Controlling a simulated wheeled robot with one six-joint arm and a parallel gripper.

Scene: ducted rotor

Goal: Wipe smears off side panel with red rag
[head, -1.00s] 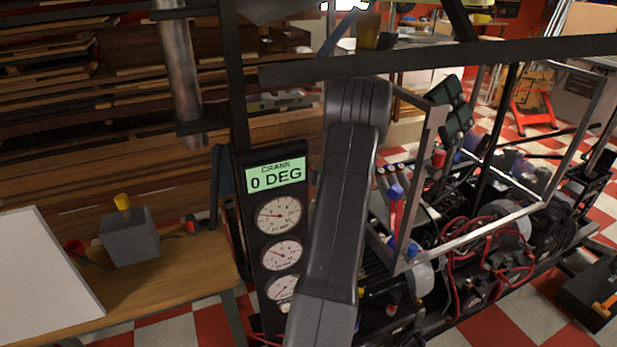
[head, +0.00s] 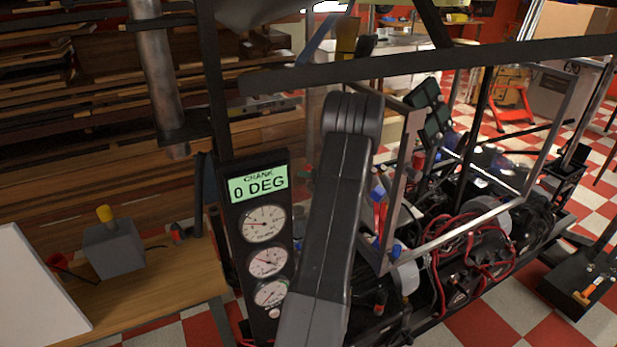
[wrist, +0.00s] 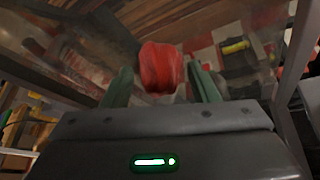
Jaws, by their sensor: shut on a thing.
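My gripper (wrist: 160,85) shows in the wrist view, its two green fingers shut on the red rag (wrist: 159,66). The rag is a bunched red wad sticking out beyond the fingertips. Beyond it is what looks like a see-through side panel (wrist: 75,50) with hazy, greyish patches that may be smears. The floor and wood show through it. I cannot tell whether the rag touches the panel. In the head view my own arm crosses the middle, and the gripper and rag are hidden behind it.
A gauge panel (head: 262,240) reading "CRANK 0 DEG" stands just left of my arm. A metal frame (head: 405,185) and red cables (head: 470,260) lie to its right. A dark bar (head: 440,62) crosses above. A bench (head: 185,285) with a grey box (head: 113,250) is at left.

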